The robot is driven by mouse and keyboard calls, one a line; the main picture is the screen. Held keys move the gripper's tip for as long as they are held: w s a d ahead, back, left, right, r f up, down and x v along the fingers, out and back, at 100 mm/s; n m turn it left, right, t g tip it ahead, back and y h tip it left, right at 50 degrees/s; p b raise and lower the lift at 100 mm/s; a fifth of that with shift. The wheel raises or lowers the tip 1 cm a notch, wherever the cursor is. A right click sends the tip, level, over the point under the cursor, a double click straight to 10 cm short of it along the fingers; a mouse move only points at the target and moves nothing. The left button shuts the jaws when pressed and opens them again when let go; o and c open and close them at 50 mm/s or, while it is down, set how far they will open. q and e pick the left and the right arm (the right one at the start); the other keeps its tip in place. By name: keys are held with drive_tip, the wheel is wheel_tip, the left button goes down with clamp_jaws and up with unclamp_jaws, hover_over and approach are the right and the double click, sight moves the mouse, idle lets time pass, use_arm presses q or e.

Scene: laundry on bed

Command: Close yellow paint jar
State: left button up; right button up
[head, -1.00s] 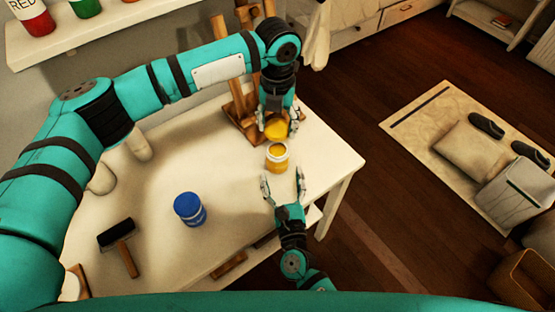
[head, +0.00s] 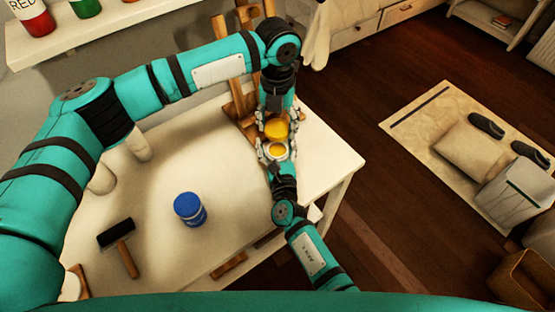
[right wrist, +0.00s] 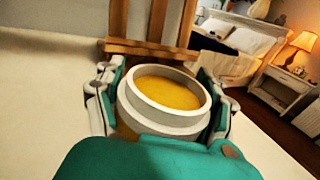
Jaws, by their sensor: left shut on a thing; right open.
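The yellow paint jar (head: 277,151) stands open and upright on the white table; its yellow paint and pale rim show in the right wrist view (right wrist: 165,97). My right gripper (head: 276,153) is open, with its fingers on both sides of the jar; whether they touch it I cannot tell. My left gripper (head: 276,122) points down just behind the jar and is shut on the yellow lid (head: 277,129). The lid is held close to the jar and apart from its opening, as far as the head view shows.
A wooden easel (head: 238,101) is behind my left gripper. A shelf with jars (head: 85,8) is at the top left. The table's right end is clear.

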drive_tip(key=shift+w, duration=0.15)
clamp_jaws()
idle(0.5)
idle(0.5)
